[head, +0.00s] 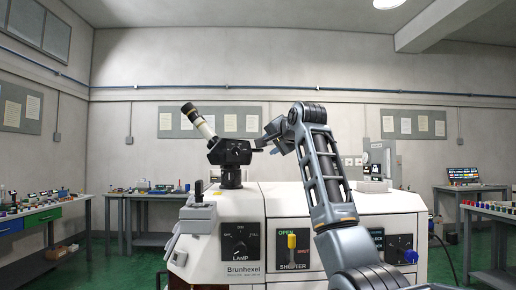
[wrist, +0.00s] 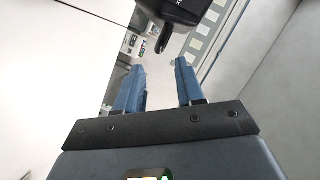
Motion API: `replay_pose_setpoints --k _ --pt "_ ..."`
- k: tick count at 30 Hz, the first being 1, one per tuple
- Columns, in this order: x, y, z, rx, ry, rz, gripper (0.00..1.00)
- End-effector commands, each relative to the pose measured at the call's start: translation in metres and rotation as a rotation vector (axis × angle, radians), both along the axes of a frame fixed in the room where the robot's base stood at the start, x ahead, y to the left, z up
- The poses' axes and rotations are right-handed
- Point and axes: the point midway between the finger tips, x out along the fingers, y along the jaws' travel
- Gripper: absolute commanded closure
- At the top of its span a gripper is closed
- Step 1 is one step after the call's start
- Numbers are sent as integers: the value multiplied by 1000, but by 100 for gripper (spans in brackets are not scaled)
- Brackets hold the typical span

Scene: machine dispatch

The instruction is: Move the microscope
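The microscope (head: 231,153) is a black head with a pale eyepiece tube angled up to the left. It stands on a dark mount on top of the white machine (head: 235,212). My gripper (head: 263,144) is just to the right of the microscope head, at about its height. In the wrist view, my gripper's (wrist: 161,70) two blue fingers are apart with nothing between them. A black part of the microscope (wrist: 182,10), with a small rounded knob pointing down, is just beyond the fingertips. I cannot tell whether anything touches.
Benches with small items (head: 40,212) line the left and right.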

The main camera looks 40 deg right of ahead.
Motion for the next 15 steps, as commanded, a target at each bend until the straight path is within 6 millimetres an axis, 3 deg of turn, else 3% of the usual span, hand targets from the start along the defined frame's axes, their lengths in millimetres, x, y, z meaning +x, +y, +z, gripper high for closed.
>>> replay_pose_setpoints --k 9,15 --pt "44 -12 -8 -2 2 -1 62" --pt "60 -17 -13 -4 1 0 62"
